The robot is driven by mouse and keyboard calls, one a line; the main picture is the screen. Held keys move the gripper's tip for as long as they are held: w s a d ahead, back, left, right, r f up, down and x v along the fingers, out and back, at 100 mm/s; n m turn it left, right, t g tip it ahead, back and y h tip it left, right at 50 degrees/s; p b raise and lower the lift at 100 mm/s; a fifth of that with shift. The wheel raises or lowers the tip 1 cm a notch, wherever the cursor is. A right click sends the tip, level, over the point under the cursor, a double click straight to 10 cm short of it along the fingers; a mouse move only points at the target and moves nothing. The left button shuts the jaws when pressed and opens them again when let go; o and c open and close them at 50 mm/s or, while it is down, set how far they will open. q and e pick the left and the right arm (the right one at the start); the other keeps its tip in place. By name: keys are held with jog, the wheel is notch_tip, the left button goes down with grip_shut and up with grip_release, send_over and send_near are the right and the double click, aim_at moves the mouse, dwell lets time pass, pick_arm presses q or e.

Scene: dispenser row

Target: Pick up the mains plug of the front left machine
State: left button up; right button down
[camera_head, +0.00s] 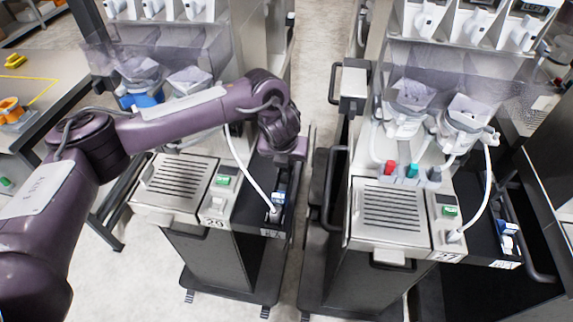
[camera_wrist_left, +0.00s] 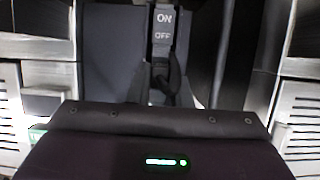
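The front left machine (camera_head: 175,187) has a steel top with a slotted grille and a label reading 20. My left gripper (camera_head: 280,172) is above the dark strip at its right side, pointing down; its fingertips are hard to make out from the head. In the left wrist view my dark fingers (camera_wrist_left: 162,88) reach toward a panel marked ON and OFF (camera_wrist_left: 163,28). A dark shape lies between or just behind the fingers. It may be the mains plug, but it blends with them, and I cannot tell whether they touch it. My right gripper is not in view.
A white hose (camera_head: 243,170) curves down beside my left gripper to the machine. A second machine (camera_head: 390,215) stands to the right, across a narrow floor gap (camera_head: 312,95). Clear plastic shields (camera_head: 165,75) rise behind. A table (camera_head: 60,70) stands at the far left.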

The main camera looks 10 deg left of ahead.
pick_arm(q)
grip_shut()
jog(key=shift+r, duration=0.55)
notch_tip(320, 180, up, 5)
jog(key=shift+f+b, duration=0.2)
jog(key=shift+b, duration=0.55)
notch_tip(320, 180, up, 14)
jog(key=p, duration=0.1)
jog(key=shift+r+p, duration=0.2)
jog(key=shift+p, duration=0.1)
jog(key=shift+r+p, duration=1)
jog(key=shift+p, duration=0.1)
